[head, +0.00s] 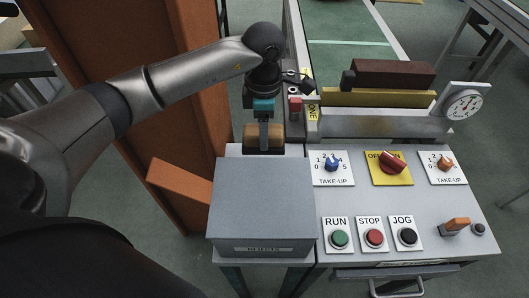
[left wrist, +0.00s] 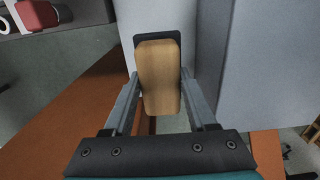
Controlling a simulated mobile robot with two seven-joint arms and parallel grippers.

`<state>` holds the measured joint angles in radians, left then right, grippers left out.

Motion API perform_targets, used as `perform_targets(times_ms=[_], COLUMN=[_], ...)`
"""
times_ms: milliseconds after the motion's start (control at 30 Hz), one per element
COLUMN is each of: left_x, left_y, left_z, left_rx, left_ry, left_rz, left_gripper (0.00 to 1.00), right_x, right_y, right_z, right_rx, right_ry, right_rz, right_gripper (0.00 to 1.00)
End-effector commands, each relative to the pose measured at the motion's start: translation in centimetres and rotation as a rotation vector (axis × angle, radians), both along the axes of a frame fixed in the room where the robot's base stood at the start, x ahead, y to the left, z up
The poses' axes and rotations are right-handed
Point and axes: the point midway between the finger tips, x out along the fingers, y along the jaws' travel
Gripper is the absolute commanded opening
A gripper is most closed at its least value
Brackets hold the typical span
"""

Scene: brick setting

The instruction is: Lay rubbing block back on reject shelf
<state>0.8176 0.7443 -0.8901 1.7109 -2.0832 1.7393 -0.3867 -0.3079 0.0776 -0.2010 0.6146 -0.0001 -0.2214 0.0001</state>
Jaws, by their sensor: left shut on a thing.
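The rubbing block appears to be the tan wooden block (head: 255,137) with a dark pad on its far side. It also shows in the left wrist view (left wrist: 159,75), between the two fingers. My left gripper (head: 264,138) is shut on it, just behind the grey box-like shelf (head: 262,200). I cannot tell whether the block touches anything below. My right gripper is not in view.
A control panel (head: 375,208) with knobs and buttons adjoins the grey box on the right. Behind it, a dark brown bar (head: 394,73) lies on a yellow bar (head: 378,97), beside a round dial (head: 464,107). An orange-brown upright panel (head: 205,100) stands left of the gripper.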

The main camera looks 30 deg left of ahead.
Motion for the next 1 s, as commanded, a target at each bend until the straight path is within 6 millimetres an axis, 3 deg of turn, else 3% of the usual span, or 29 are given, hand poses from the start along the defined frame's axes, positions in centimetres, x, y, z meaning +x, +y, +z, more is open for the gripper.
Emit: perform_targets(times_ms=[100, 367, 600, 967, 1000], left_x=[0.0, 0.1, 0.0, 0.1, 0.0], left_y=[0.0, -0.1, 0.0, 0.0, 0.0], left_z=[-2.4, -4.3, -7.8, -8.2, -8.3], left_rx=[-0.001, -0.002, -0.001, 0.0, 0.0], left_ry=[0.002, -0.001, 0.0, -0.004, -0.001], left_rz=[0.001, 0.001, 0.001, 0.001, 0.001], left_gripper=[0.0, 0.0, 0.0, 0.0, 0.58], right_x=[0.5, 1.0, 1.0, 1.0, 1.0], right_y=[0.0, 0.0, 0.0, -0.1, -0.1], right_z=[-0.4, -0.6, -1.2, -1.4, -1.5], right_rx=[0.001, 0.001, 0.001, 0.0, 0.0], right_ry=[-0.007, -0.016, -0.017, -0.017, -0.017], right_rz=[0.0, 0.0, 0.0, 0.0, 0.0], right_gripper=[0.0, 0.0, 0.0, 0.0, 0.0])
